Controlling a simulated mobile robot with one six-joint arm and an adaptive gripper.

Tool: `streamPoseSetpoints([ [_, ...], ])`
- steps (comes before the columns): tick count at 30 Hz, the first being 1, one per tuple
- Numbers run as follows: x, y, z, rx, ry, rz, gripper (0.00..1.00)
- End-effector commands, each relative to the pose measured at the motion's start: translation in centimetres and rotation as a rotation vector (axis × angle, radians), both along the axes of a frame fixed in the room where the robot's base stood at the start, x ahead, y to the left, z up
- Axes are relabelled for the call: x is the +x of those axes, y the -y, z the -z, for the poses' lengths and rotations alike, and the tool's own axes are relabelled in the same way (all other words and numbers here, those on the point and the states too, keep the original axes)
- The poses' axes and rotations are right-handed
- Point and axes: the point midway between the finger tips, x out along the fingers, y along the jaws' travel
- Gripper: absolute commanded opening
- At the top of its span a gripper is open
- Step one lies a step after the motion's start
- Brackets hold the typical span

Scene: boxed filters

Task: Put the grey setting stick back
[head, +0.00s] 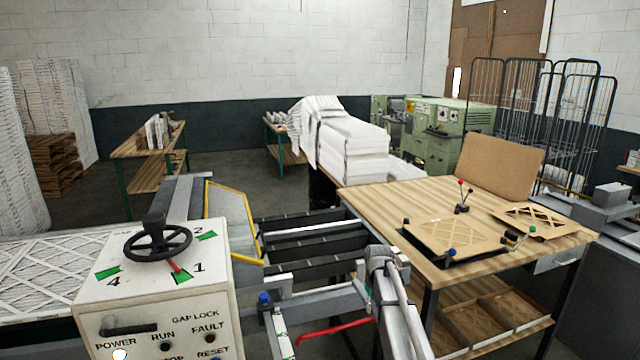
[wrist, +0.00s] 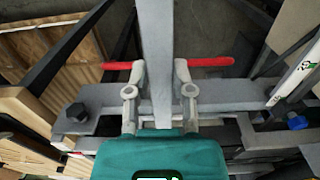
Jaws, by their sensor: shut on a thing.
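In the wrist view my gripper (wrist: 159,72) has its two light grey fingers closed on either side of a straight grey bar, which I take for the grey setting stick (wrist: 156,35). The stick runs from the top edge down between the fingers to the teal gripper body, which hides its lower end. A red bar (wrist: 211,61) shows on both sides of the fingers and seems to pass behind them. I cannot clearly make out the fingers or the stick in the head view. The stick's resting place is not clear in either view.
A grey crosspiece (wrist: 225,105) with a black knob (wrist: 76,111) and a blue knob (wrist: 297,122) lies close under my gripper. The control box (head: 150,290) with a handwheel stands left. The wooden bench (head: 380,195) at right carries cardboard frames and a small stand with coloured balls (head: 462,197).

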Motion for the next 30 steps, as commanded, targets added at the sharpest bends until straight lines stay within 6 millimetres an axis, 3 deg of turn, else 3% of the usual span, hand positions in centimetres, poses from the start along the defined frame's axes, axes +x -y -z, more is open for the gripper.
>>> streamPoseSetpoints([
  [7,0.0,0.0,1.0,0.0,0.0,0.001,0.0],
  [24,0.0,0.1,0.9,0.0,0.0,0.002,0.0],
  [30,-1.1,0.1,0.2,0.0,0.0,0.007,0.0],
])
